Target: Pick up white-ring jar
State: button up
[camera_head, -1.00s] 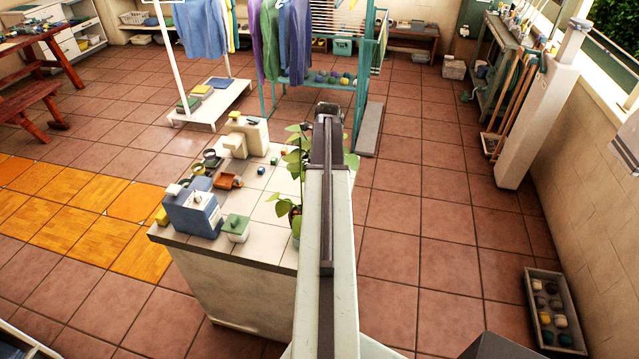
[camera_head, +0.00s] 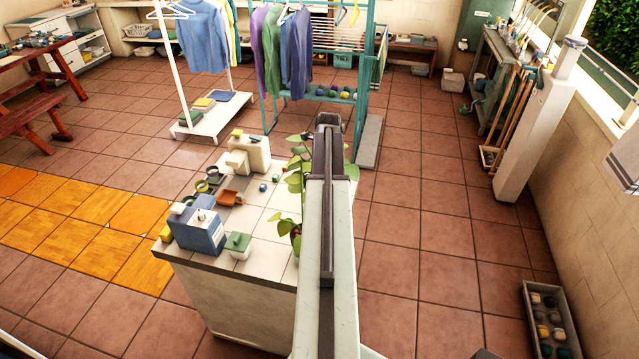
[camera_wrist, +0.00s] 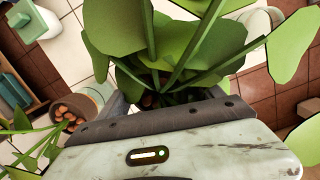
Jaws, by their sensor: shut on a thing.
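My gripper (camera_head: 329,122) is at the far end of my outstretched arm, past the counter's right side in the head view. Its dark palm crosses the wrist view, with a leafy green plant (camera_wrist: 165,45) rising right in front of it. Dark brown pebbles show between the stems, so a planted jar seems to be in the jaws. The jar's wall and any white ring are hidden by leaves and palm. Leaves also show left of my arm in the head view (camera_head: 296,178). A second pot of brown pebbles (camera_wrist: 72,110) stands left of the palm.
The tiled counter (camera_head: 262,232) carries a blue-grey appliance (camera_head: 202,233), a green-lidded white box (camera_head: 238,245) and a cream machine (camera_head: 250,152). A clothes rack (camera_head: 268,118) stands behind. Open tiled floor (camera_head: 430,240) lies to the right; a tray of balls (camera_head: 549,320) sits there.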

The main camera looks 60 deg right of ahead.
notch_tip(320, 180, up, 6)
jog(key=p, duration=0.4)
jog(key=shift+r+p, duration=0.15)
jog(key=shift+p, duration=0.15)
notch_tip(320, 180, down, 7)
jog(key=b, duration=0.6)
jog(key=shift+r+b, duration=0.15)
jog(key=shift+b, duration=0.15)
jog(key=shift+r, duration=0.25)
jog(key=shift+s, duration=0.1)
